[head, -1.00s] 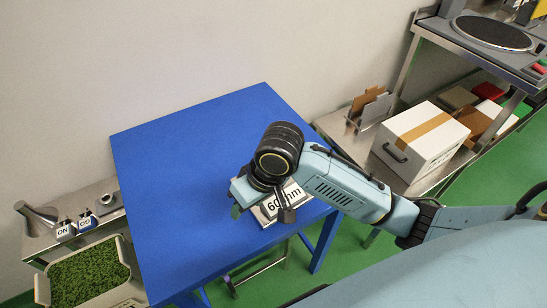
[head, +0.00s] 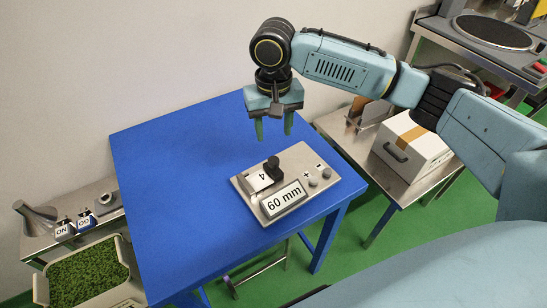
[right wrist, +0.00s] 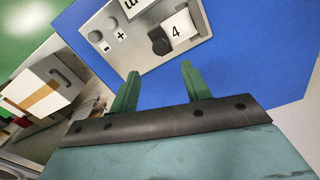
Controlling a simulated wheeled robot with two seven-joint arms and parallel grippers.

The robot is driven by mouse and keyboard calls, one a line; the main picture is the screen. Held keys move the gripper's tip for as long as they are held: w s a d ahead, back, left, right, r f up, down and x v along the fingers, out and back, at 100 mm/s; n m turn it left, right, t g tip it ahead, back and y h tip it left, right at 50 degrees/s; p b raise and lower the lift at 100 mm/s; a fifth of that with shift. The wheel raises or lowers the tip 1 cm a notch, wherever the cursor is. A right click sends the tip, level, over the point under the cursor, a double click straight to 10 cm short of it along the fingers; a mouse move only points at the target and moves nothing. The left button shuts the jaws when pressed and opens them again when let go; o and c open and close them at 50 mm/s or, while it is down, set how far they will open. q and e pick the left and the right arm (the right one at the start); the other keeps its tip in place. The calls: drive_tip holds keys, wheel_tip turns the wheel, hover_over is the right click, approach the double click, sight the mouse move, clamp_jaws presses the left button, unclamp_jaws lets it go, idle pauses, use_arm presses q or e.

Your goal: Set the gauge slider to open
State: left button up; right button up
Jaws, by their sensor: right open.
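The gauge (head: 250,189) is a flat grey metal box on the blue table, with a display (head: 284,199) reading "60 mm". Its black slider knob (head: 273,167) stands beside a white piece marked "4" (head: 261,178). The gauge also shows in the right wrist view (right wrist: 150,57), with the knob (right wrist: 158,40) just beyond my fingers. My right gripper (head: 274,133) is open and empty, its green fingers pointing down, above the table behind the gauge and apart from it. It also shows in the right wrist view (right wrist: 159,68). My left gripper is out of view.
The blue table (head: 180,170) is otherwise clear. A bin of green leaves (head: 85,275) and ON and GO blocks (head: 65,229) are at the left. A white box (head: 412,148) on a metal shelf stands at the right. A wall is behind the table.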

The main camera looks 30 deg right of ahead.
sight(274, 159)
wheel_tip(274, 159, down, 6)
drive_tip(key=shift+f+b, duration=0.1)
drive_tip(key=shift+b, duration=0.4)
wheel_tip(274, 159, down, 4)
drive_tip(key=shift+f+b, duration=0.1)
drive_tip(key=shift+b, duration=0.3)
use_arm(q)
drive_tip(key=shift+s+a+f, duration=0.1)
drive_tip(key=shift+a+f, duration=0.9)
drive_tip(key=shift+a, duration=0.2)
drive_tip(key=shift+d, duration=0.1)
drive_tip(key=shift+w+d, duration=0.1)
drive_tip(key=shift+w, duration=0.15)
use_arm(e)
clamp_jaws()
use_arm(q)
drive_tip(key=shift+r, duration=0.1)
